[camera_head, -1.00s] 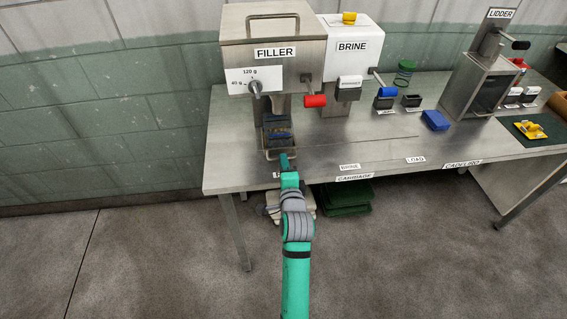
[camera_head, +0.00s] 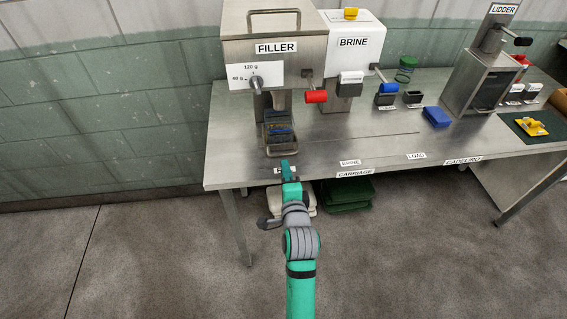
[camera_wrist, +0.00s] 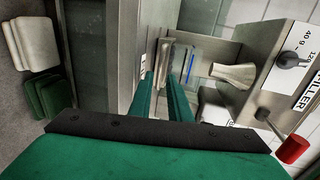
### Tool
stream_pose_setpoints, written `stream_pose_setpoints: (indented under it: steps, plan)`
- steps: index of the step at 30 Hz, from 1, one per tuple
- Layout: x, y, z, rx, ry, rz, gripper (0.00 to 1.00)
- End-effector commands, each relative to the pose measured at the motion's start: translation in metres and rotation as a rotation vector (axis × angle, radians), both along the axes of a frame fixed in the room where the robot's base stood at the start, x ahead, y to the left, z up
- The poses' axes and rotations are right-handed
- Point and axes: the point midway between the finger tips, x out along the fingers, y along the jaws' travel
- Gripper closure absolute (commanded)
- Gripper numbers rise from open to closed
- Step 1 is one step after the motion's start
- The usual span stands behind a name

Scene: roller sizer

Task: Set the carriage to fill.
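The carriage (camera_head: 283,152) is a small metal tray with a raised front handle, standing on the bench directly under the FILLER machine (camera_head: 262,52). It holds a dark container with a blue band (camera_head: 279,131). It also shows in the wrist view (camera_wrist: 165,50), just beyond my fingertips. My gripper (camera_head: 287,165) is just in front of the carriage handle, near the bench's front edge. A label on the bench front there is mostly hidden by my gripper.
BRINE (camera_head: 350,163) and LOAD (camera_head: 416,156) labels lie along the bench's front, with clear bench behind them. A red-handled lever (camera_head: 316,96) juts from the filler. A blue block (camera_head: 437,117) and the LIDDER (camera_head: 486,75) stand farther right.

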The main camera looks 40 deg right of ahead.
Motion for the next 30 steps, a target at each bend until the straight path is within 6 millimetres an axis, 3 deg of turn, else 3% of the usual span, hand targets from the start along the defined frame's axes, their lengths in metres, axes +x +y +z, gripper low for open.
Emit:
stream_pose_setpoints:
  steps: [3,10,30]
  plan:
    - [-0.019,0.010,0.004,0.000,0.001,0.000,0.83]
    - [-0.039,0.022,0.009,0.000,0.000,0.002,0.83]
    - [-0.043,0.026,0.009,-0.001,0.002,0.005,0.83]
